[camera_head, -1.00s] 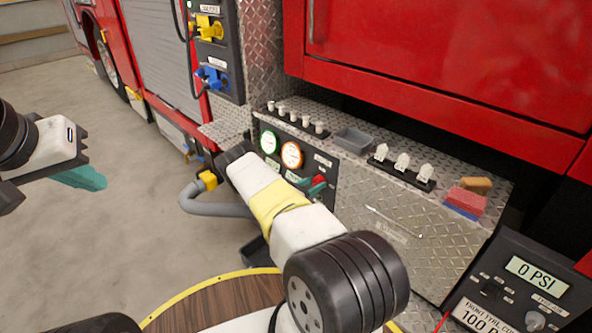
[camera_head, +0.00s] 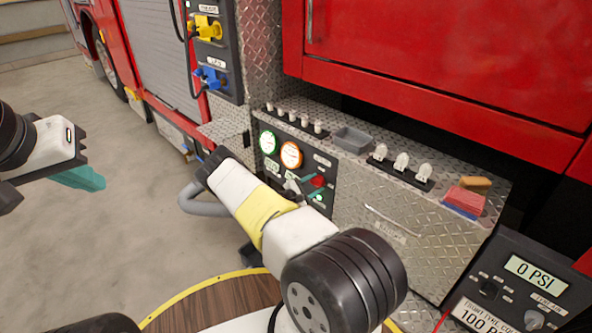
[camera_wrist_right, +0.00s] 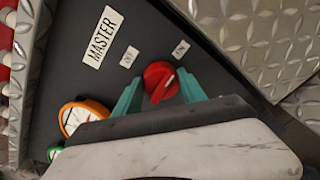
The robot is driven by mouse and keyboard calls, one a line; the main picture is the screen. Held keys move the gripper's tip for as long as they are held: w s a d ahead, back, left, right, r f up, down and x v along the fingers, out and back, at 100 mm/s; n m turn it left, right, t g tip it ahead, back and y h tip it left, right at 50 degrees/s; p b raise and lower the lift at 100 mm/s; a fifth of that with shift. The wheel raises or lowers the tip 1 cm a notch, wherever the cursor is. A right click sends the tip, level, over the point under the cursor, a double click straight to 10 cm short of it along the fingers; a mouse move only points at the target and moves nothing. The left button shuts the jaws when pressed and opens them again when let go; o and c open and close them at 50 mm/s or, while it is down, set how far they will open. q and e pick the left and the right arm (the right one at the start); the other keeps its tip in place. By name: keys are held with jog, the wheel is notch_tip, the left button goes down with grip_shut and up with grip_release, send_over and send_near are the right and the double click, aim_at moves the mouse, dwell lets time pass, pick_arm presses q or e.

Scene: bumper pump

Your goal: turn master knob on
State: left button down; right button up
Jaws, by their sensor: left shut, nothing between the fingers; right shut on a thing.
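The red master knob (camera_wrist_right: 160,80) sits on the dark panel in the right wrist view, beside the MASTER label (camera_wrist_right: 104,37). The teal fingers of my right gripper (camera_wrist_right: 158,95) are on both sides of it, shut on it. The knob's white mark points up and right, towards the right one of two small labels (camera_wrist_right: 181,48), whose print is hard to read. In the head view the knob (camera_head: 318,181) shows small, with my right gripper (camera_head: 309,188) at it, partly hidden by my wrist. My left gripper (camera_head: 82,178) is shut and empty, over the floor at left.
Green and orange gauges (camera_head: 291,154) are on the panel left of the knob. A grey tray (camera_head: 352,140) and white levers (camera_head: 401,162) stand on the ledge above. A grey hose (camera_head: 200,203) hangs behind my right arm. Open floor lies at left.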

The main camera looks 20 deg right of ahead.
jog(key=shift+m, duration=0.5)
jog(key=o, duration=1.4)
jog(key=shift+c, duration=0.2)
jog(key=v, duration=0.7)
jog(key=shift+s+a, duration=0.2)
jog(key=shift+a, duration=0.15)
